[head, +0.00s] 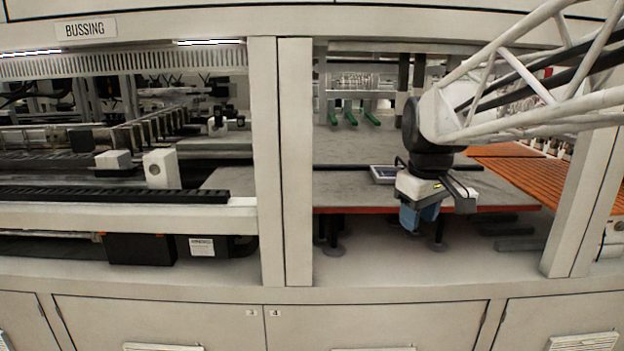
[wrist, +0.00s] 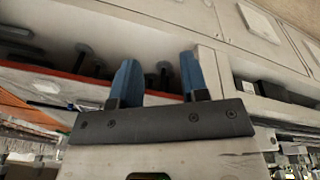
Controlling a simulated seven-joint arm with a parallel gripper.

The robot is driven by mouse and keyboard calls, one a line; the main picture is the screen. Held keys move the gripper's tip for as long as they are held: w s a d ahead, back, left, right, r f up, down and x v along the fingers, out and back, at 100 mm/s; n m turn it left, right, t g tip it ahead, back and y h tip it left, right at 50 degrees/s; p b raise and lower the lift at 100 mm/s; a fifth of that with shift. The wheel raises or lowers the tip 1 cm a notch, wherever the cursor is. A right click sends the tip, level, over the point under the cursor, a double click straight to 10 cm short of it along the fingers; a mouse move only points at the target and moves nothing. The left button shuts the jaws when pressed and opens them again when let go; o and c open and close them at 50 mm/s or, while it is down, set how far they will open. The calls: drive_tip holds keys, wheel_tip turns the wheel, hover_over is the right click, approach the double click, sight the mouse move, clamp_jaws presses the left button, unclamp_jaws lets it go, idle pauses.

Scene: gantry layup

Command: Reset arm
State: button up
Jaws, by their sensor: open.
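My gripper (head: 420,217) hangs at the end of my white truss arm in the right bay of the machine in the head view. Its blue fingers point down, just in front of the front edge of a grey plate with an orange-red rim (head: 350,210). In the wrist view my gripper (wrist: 161,78) shows two blue fingers standing apart with nothing between them. It is open and empty.
A cream upright post (head: 295,160) divides the right bay from the left bay, which holds dark rails (head: 110,195). A small grey device (head: 384,174) lies on the plate beside my wrist. Green parts (head: 350,113) stand at the back. An orange slatted surface (head: 540,180) lies at right.

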drive_tip(key=s+f+m, duration=0.2)
drive_tip(key=s+f, duration=0.2)
drive_tip(key=s, duration=0.3)
drive_tip(key=s+a+f+m, duration=0.1)
drive_tip(key=s+f, duration=0.3)
drive_tip(key=s, duration=0.4)
drive_tip(key=s+f+m, duration=0.3)
drive_tip(key=s+f, duration=0.1)
drive_tip(key=s, duration=0.4)
drive_tip(key=shift+a+f+t, duration=0.3)
drive_tip(key=shift+a+t, duration=0.05)
drive_tip(key=shift+t, duration=0.05)
